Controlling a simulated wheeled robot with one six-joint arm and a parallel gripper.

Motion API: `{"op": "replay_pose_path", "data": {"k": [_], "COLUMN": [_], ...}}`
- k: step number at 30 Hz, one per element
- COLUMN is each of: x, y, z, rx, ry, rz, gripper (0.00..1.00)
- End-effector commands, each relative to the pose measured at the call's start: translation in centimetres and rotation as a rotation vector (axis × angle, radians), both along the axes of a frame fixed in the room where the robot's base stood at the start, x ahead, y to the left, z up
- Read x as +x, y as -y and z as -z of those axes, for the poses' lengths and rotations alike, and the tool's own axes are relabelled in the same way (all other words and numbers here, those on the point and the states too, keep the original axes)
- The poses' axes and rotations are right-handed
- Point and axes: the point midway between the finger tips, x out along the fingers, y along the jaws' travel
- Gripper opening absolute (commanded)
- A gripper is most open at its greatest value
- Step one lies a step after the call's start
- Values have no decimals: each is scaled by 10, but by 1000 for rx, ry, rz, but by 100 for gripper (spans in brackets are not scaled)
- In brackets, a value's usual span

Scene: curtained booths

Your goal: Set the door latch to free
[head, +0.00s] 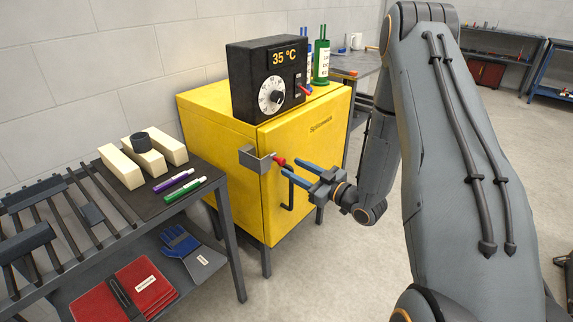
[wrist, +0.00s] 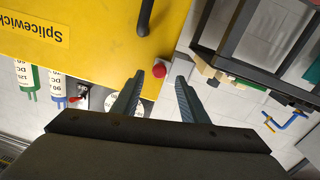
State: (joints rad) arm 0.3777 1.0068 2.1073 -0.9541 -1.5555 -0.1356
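The yellow cabinet door (head: 310,150) carries a latch with a red knob (head: 280,161) beside a grey metal bracket (head: 254,159) at its left edge. My gripper (head: 288,168) is open, with its blue fingers pointing at the knob from the right. In the wrist view the red knob (wrist: 159,69) lies between and just beyond the two fingertips (wrist: 161,77), without clear contact. The bracket (wrist: 180,64) is behind the right fingertip there. The black door handle (head: 290,190) is below the fingers. The door looks closed. I cannot read the latch's setting.
A black control box (head: 265,80) with a dial and a 35 °C display stands on the cabinet, beside green and blue-labelled bottles (head: 321,62). At left is a bench (head: 215,162) with cream blocks, pens and a rack. Open floor (head: 350,270) lies in front.

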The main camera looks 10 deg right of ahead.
Motion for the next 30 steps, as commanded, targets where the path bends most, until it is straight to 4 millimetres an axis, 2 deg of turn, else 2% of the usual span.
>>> {"op": "replay_pose_path", "data": {"k": [3,9,19,20,27,30], "x": [16,33,37,37,37,37], "y": [-11,-20,-21,-21,-20,-20], "z": [-2,-1,0,0,0,0], "rx": [0,0,1,1,-1,-1], "ry": [2,-1,-1,-1,-1,-1], "rz": [-1,2,5,5,6,6], "gripper": [40,40,40,38,0,0]}}
